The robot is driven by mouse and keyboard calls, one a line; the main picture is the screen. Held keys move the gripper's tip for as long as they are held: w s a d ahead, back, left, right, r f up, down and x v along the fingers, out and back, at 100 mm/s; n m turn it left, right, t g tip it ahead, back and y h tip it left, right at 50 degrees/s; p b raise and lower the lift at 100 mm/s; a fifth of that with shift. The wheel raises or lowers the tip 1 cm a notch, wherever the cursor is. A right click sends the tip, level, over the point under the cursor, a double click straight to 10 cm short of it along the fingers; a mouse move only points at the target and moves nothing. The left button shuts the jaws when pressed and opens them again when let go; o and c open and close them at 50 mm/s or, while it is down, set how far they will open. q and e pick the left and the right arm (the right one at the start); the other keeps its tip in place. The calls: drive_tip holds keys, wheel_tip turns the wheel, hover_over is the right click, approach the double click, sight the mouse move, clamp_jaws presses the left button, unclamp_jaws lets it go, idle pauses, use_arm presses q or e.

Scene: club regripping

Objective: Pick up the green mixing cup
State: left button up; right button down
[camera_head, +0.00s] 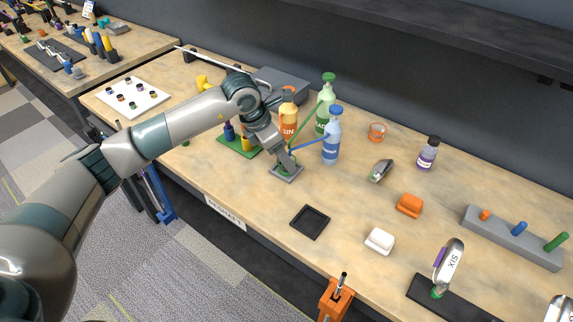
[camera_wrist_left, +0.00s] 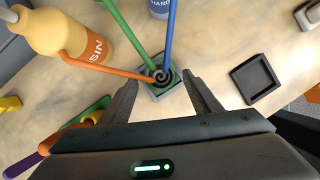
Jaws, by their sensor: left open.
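The green mixing cup (camera_wrist_left: 163,78) stands on a small square grey pad (camera_head: 287,176). In the left wrist view I look down into it and see a dark spiral inside. In the head view my gripper mostly hides the cup. My left gripper (camera_wrist_left: 160,84) is open, with one finger on each side of the cup; I cannot tell whether they touch it. It also shows in the head view (camera_head: 284,160), pointing down at the pad. The long orange, green and blue bottle spouts reach over the cup. My right gripper is not in view.
The orange resin bottle (camera_head: 289,121), the green pump bottle (camera_head: 325,105) and the blue hardener bottle (camera_head: 332,140) stand close behind the gripper. A green rack (camera_head: 232,145) is to the left. A black square tray (camera_head: 310,222) lies in front, with bare table around it.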

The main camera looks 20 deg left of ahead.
use_arm(q)
drive_tip(key=shift+w+d+f, duration=0.15)
drive_tip(key=shift+d+f, duration=0.05)
drive_tip(key=shift+f, duration=0.3)
drive_tip(key=shift+d+f, duration=0.1)
drive_tip(key=shift+f, duration=0.2)
drive_tip(key=shift+w+f, duration=0.1)
drive_tip(key=shift+f, duration=0.05)
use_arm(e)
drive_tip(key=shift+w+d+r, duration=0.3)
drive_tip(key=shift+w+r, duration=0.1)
use_arm(q)
drive_tip(key=c, duration=1.2)
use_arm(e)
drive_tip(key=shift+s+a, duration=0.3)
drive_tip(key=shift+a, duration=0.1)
